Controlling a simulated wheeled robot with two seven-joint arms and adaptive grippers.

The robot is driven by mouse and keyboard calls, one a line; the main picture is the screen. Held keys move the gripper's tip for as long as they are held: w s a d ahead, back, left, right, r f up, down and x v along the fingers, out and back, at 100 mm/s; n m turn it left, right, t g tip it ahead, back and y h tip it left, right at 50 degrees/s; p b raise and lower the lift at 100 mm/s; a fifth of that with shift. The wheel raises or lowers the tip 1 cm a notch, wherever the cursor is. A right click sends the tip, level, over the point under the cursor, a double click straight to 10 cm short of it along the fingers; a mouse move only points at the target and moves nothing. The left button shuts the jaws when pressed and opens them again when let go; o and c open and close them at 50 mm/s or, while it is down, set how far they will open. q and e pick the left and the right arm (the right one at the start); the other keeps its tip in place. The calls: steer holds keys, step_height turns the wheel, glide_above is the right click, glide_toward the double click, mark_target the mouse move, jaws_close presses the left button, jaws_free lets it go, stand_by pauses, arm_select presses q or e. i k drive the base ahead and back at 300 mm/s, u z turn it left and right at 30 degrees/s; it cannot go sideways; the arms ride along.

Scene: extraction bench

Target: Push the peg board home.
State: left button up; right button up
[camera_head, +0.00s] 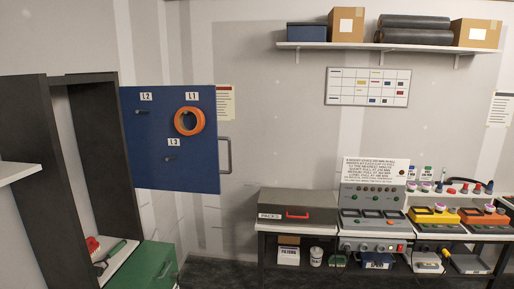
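The peg board (200,165) is a blue upright panel at the left. It stands out to the right of a tall dark cabinet frame (32,130). Its pegs carry white labels L1, L2 and L3. An orange ring or coil (180,121) hangs at L1. The pegs at L2 (141,112) and L3 (170,158) look bare. A grey bar handle (229,155) is on the board's right edge. Neither of my grippers is in view.
A green box (152,266) stands low beside the cabinet. A bench with a grey PACKS case (297,210) and instrument panels (372,207) runs along the right. A wall shelf (390,46) holds boxes and dark rolls. Dark floor (220,272) shows between cabinet and bench.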

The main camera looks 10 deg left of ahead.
mark_target(162, 158)
steer(key=u, duration=0.25)
steer(key=i, duration=0.9)
steer(key=u, duration=0.55)
